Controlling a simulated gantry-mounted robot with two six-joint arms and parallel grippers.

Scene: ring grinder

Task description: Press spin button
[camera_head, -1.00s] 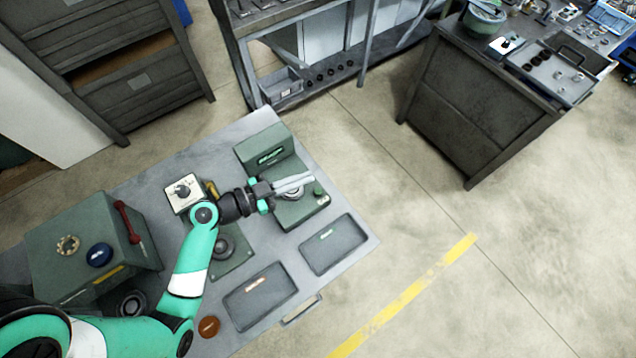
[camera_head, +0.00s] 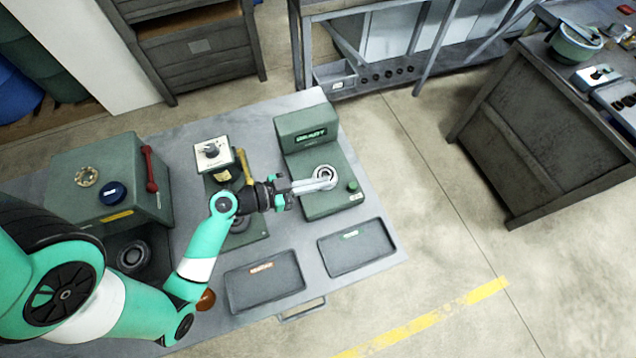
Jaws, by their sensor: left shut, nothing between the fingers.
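A green machine (camera_head: 300,150) with a lit display (camera_head: 311,136) reading "READY" stands on the grey bench. Its low base carries a metal ring-shaped seat (camera_head: 325,171) and a small green button (camera_head: 352,186) at the right. My left gripper (camera_head: 331,183) is shut and empty. In the picture its fingertips lie over the front of the ring seat, left of the green button; I cannot tell whether they touch anything. A blue round button (camera_head: 114,192) sits on a green box (camera_head: 72,168) at the left. No label naming a spin button is readable. My right gripper is not in view.
A device with a white-topped dial (camera_head: 211,152) and a yellow handle (camera_head: 244,166) stands close behind my left wrist. A red lever (camera_head: 150,170) is on the green box. Two dark trays (camera_head: 262,283) (camera_head: 357,250) lie at the bench front.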

